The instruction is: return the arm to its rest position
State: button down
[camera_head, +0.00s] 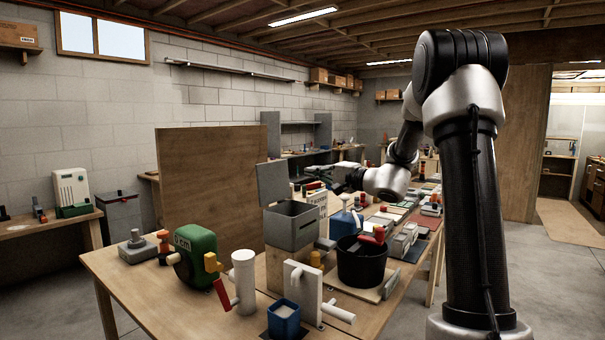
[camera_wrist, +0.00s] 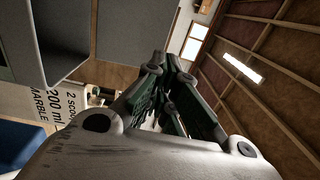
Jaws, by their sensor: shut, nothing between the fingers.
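My arm rises at the right of the head view and bends back over the workbench (camera_head: 140,290). My gripper (camera_head: 322,176) is small there, above the bench near the open-lidded grey box (camera_head: 291,226). In the wrist view, the dark fingers of my gripper (camera_wrist: 172,72) are together with nothing between them. The grey box (camera_wrist: 22,50) also shows at the left of that view, close to the fingers but apart from them.
A black bucket (camera_head: 362,265), a green machine (camera_head: 194,257), a white pipe (camera_head: 244,278) and a blue cup (camera_head: 284,318) stand on the bench. A label with "200 ml" (camera_wrist: 62,103) shows in the wrist view. Open air lies above the bench.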

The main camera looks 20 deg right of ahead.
jog(key=s+a+f+n+g+h, duration=0.1)
jog(key=s+f+g, duration=0.5)
jog(key=s, duration=0.4)
jog(key=s+a+f+n+g, duration=0.1)
jog(key=s+f+g, duration=0.3)
jog(key=s+f, duration=0.45)
jog(key=s+d+r+n+h, duration=0.2)
jog(key=s+n+h, duration=0.2)
jog(key=s, duration=0.7)
jog(key=s+d+r+n+h, duration=0.1)
jog(key=s+r+n+h, duration=0.2)
jog(key=s, duration=0.9)
jog(key=shift+d+r+n+g+h, duration=0.15)
jog(key=shift+d+n+g+h, duration=0.25)
jog(key=shift+n+h, duration=0.7)
